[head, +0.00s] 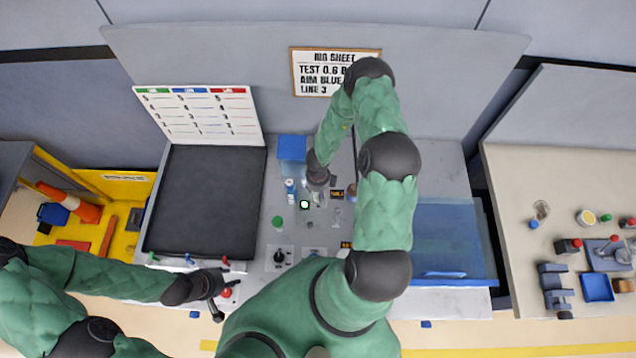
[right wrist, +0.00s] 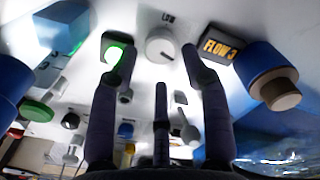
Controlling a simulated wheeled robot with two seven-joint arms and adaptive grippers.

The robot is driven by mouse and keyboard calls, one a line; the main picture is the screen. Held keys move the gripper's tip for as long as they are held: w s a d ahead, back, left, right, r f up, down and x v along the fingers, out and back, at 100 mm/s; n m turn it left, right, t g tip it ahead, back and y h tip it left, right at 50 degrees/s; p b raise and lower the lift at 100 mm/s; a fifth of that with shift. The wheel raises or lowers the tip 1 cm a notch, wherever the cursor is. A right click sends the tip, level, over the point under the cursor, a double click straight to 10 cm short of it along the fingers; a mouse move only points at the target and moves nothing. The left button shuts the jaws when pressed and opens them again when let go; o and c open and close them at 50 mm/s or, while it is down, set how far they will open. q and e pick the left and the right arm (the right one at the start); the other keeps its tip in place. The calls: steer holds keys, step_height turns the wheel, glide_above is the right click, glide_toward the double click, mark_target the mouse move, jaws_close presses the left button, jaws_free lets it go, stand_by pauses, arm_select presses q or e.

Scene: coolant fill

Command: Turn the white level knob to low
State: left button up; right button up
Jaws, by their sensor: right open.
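The white level knob (right wrist: 162,46) shows in the right wrist view, below a "LOW" label (right wrist: 168,17). A short dark mark on its face lies toward its right side, not toward the label. My right gripper (right wrist: 153,62) is open, with a finger on each side of the knob and a third finger below; whether any touches it, I cannot tell. In the head view my right gripper (head: 317,192) hangs over the panel and hides most of the knob. My left gripper (head: 216,305) is at the panel's front left, near a red button (head: 226,293).

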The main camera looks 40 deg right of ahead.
mark_target(318, 196)
step_height(318, 196, up, 8)
steer(key=shift+r, duration=0.2)
